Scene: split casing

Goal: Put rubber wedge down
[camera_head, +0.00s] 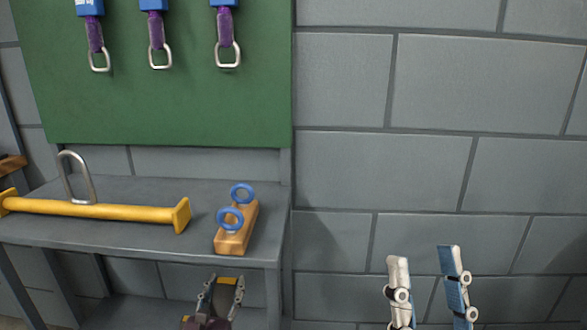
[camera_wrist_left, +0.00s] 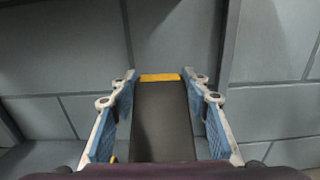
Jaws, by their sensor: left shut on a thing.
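The rubber wedge (camera_wrist_left: 160,115) is a dark, flat piece with a yellow far edge. It fills the space between the fingers of my left gripper (camera_wrist_left: 162,92) in the left wrist view. My left gripper is shut on the wedge. My right gripper (camera_head: 427,275) is at the lower right with its fingers apart and nothing between them.
The shelf unit's grey top (camera_head: 130,230) carries a yellow bar (camera_head: 100,210) with a metal loop and a wooden block (camera_head: 236,238) with blue rings. A lower shelf (camera_head: 140,310) looks clear where visible. Purple straps hang on a green board (camera_head: 180,105) above. A grey block wall (camera_head: 430,180) stands behind.

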